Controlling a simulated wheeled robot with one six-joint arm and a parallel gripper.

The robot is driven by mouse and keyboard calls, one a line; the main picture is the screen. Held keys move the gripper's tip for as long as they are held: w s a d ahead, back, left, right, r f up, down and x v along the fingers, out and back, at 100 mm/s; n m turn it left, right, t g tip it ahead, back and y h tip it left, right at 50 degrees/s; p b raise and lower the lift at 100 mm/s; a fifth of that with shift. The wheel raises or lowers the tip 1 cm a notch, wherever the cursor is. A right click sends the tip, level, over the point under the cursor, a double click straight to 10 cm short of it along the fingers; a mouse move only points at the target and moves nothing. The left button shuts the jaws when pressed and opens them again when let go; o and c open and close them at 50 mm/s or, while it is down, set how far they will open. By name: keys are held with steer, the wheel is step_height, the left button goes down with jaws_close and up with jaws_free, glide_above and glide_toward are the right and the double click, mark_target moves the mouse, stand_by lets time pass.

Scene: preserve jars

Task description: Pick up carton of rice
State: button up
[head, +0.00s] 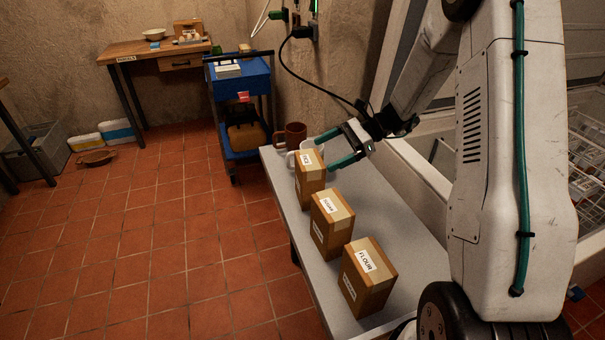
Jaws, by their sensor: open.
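Three brown cartons with pale tape stand in a row on the grey table (402,227). The farthest carton (310,178) has a small white label that seems to read rice, but it is too small to be sure. The middle carton (332,222) has a label I cannot read clearly. The nearest carton (368,280) is labelled flour. My gripper (326,153) is open at the farthest carton, its teal fingers reaching in from the right near the carton's upper part. I cannot tell whether either finger touches it.
A blue cart (240,85) is beyond the table. A wooden desk (130,50) stands at the back left. The tiled floor on the left is mostly clear.

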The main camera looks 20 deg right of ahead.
mark_target(298, 167)
steer(key=shift+w+d+f, duration=0.15)
steer(key=shift+w+f, duration=0.1)
steer(key=shift+w+a+f, duration=0.1)
steer(key=shift+a+f, duration=0.05)
steer(key=shift+a, duration=0.15)
steer(key=shift+x, duration=1.15)
steer(key=x, duration=0.5)
steer(key=shift+a, duration=0.2)
steer(key=shift+d, duration=0.1)
steer(key=c, duration=1.8)
